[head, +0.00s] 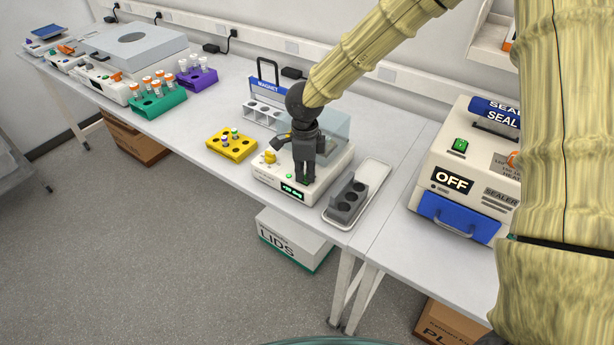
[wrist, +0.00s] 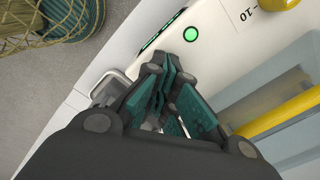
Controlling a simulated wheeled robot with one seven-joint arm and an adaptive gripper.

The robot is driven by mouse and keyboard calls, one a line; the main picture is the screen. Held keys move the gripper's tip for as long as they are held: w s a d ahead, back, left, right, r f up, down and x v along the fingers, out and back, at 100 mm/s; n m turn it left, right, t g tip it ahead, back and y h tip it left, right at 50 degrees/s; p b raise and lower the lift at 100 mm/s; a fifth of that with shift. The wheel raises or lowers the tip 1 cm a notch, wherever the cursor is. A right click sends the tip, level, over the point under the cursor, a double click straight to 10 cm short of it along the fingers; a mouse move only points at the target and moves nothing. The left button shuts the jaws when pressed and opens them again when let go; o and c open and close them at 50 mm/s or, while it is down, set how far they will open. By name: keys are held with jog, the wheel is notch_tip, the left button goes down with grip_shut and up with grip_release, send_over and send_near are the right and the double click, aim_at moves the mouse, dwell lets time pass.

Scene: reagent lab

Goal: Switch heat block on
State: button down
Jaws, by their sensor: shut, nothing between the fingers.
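The heat block (head: 262,176) is a white box on the bench with a clear lid (head: 335,128), a yellow knob (head: 270,157) and a lit green display (head: 292,190). A round green button (head: 289,176) glows on its top near the front; the button (wrist: 191,34) also shows bright green in the wrist view, beside the partly hidden display. My gripper (head: 305,182) points down over the front of the heat block, shut and empty. In the wrist view its fingertips (wrist: 160,62) are close to the button, which is uncovered. I cannot tell whether they touch the surface.
A grey block on a tray (head: 368,196) stands right of the heat block. A yellow tube rack (head: 232,146) is to its left, and a magnet rack (head: 262,112) is behind. A sealer reading OFF (head: 455,181) stands farther right. A box of lids (head: 290,240) is below.

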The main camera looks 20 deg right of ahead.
aim_at(305, 180)
jog(key=shift+r+p, duration=3.45)
jog(key=shift+p, duration=0.1)
jog(key=shift+f, duration=0.1)
